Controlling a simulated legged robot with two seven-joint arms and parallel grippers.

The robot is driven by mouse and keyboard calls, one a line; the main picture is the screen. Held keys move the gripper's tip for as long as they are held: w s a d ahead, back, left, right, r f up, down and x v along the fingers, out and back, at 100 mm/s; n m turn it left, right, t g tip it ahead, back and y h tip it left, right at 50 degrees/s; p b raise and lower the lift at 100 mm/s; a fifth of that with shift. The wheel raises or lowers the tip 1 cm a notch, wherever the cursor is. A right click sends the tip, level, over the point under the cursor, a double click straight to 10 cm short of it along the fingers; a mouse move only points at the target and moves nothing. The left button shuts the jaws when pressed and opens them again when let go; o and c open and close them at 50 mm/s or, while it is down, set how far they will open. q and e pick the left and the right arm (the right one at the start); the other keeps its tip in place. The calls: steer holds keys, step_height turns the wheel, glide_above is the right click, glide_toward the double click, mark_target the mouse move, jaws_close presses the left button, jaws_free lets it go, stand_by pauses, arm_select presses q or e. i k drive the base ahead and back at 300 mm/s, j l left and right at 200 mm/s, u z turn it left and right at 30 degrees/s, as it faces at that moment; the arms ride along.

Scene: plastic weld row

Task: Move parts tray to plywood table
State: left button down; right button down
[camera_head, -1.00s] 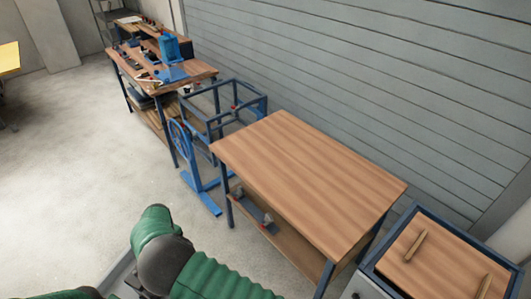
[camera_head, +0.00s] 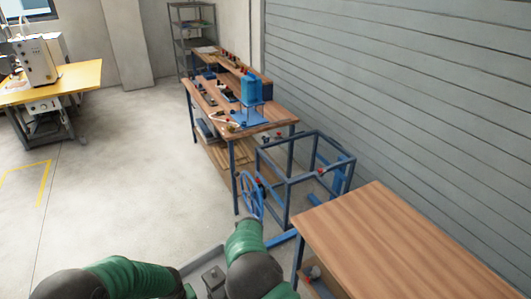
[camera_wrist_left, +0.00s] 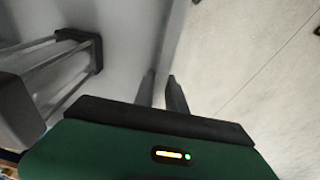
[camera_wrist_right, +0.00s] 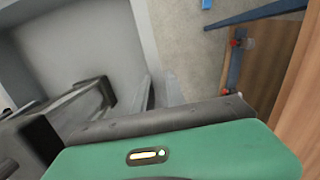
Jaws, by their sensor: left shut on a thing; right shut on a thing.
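The parts tray (camera_head: 203,258) is a grey, shallow-walled tray low at the bottom of the head view, mostly hidden by my green arms. My left gripper (camera_wrist_left: 165,88) is shut on its wall, and the grey tray floor (camera_wrist_left: 125,85) fills the left part of that view. My right gripper (camera_wrist_right: 160,90) is shut on the tray wall (camera_wrist_right: 146,40) at the other side. The tray interior seen looks bare. A yellow-topped table (camera_head: 75,82) stands at far left and a brown wood-topped table (camera_head: 385,235) at near right. I cannot tell which is the plywood table.
A machine (camera_head: 38,60) stands on the yellow table. Open concrete floor (camera_head: 120,190) lies left.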

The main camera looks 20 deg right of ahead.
mark_target(366, 233)
steer(key=i+l+z, duration=0.1)
steer(key=i+z, duration=0.2)
steer(key=z, duration=0.15)
steer(key=i+z, duration=0.6)
steer(key=z, duration=0.25)
steer(key=i+z, duration=0.45)
steer(key=z, duration=0.15)
